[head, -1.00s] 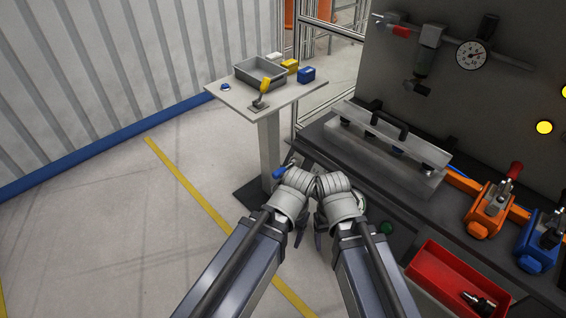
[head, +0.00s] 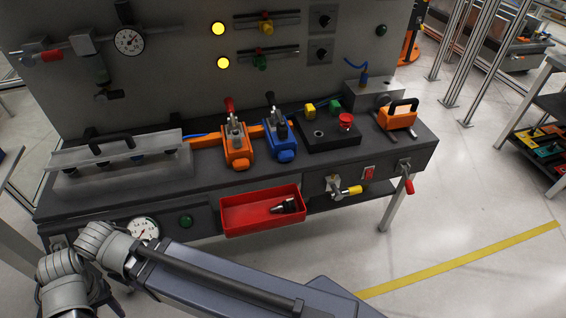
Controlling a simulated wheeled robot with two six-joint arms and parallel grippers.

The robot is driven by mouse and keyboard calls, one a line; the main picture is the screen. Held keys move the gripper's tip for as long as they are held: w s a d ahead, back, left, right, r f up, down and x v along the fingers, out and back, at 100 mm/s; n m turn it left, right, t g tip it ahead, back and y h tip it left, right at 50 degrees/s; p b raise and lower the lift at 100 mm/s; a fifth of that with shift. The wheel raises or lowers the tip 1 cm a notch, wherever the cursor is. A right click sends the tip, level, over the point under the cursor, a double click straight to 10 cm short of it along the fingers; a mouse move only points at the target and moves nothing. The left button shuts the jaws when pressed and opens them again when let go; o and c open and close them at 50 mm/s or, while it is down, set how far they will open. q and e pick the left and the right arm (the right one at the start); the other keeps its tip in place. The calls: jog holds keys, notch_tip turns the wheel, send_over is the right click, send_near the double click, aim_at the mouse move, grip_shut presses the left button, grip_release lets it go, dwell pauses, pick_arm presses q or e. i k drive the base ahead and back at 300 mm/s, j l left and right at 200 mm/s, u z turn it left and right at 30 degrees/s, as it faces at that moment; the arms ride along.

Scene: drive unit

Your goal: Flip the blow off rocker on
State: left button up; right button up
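A small red rocker switch (head: 369,173) sits on the front face of the dark workbench (head: 215,190), toward its right end. Its label cannot be read, and its tilt is too small to tell.
A red tray (head: 262,211) juts out from the bench front. Open floor (head: 470,215) lies to the right.

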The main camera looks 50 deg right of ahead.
aim_at(369, 175)
jog(key=z, duration=2.6)
